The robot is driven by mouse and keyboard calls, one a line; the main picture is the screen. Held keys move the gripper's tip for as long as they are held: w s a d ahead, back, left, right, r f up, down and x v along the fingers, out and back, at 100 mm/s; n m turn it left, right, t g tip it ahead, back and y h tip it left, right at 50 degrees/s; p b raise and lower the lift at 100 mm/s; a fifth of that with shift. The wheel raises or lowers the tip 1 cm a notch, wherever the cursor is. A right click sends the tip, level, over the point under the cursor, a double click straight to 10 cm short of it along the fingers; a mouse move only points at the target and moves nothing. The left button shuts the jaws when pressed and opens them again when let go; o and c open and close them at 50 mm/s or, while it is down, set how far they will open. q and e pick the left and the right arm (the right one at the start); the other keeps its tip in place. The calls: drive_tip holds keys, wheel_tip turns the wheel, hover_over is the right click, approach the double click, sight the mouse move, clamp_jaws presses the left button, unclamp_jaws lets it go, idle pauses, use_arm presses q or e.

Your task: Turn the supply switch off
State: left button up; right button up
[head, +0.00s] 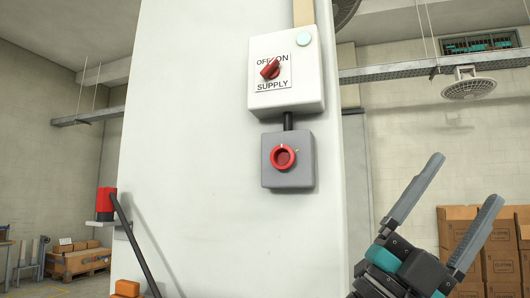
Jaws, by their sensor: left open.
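The supply switch is a red rotary knob (270,69) on a white box (312,88) fixed to a pale column. Its plate reads OFF at upper left, ON at upper right and SUPPLY below. The knob is slanted, with its upper end leaning right towards ON; it partly covers the lettering. My left gripper (464,181) is at the lower right, fingers spread and pointing up, with nothing between them. It is well to the right of and below the switch, apart from it. My right gripper is out of view.
A grey box with a red round button (284,157) sits just below the switch box. A red device (106,203) and a dark rod (134,241) are at left. Cartons (500,266) stand behind my gripper.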

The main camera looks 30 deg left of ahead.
use_arm(q)
drive_tip(key=s+d+r+m+g+y, duration=0.45)
drive_tip(key=d+m+g, duration=0.45)
drive_tip(key=m, duration=0.4)
drive_tip(key=w+a+r+n+t+y, duration=0.2)
drive_tip(key=w+a+r+t+y, duration=0.1)
drive_tip(key=a+r+t+y, duration=0.15)
drive_tip(key=n+t+y+p, duration=0.4)
drive_tip(key=n+t+y, duration=0.4)
drive_tip(key=n+y, duration=1)
approach(270, 68)
drive_tip(key=w, duration=0.3)
drive_tip(key=w+a+m+y, duration=0.1)
drive_tip(key=w, duration=0.2)
drive_tip(key=w+a+m, duration=0.1)
drive_tip(key=w, duration=0.2)
drive_tip(key=shift+r+y, duration=0.3)
drive_tip(key=shift+r, duration=0.05)
drive_tip(key=shift+c, duration=0.2)
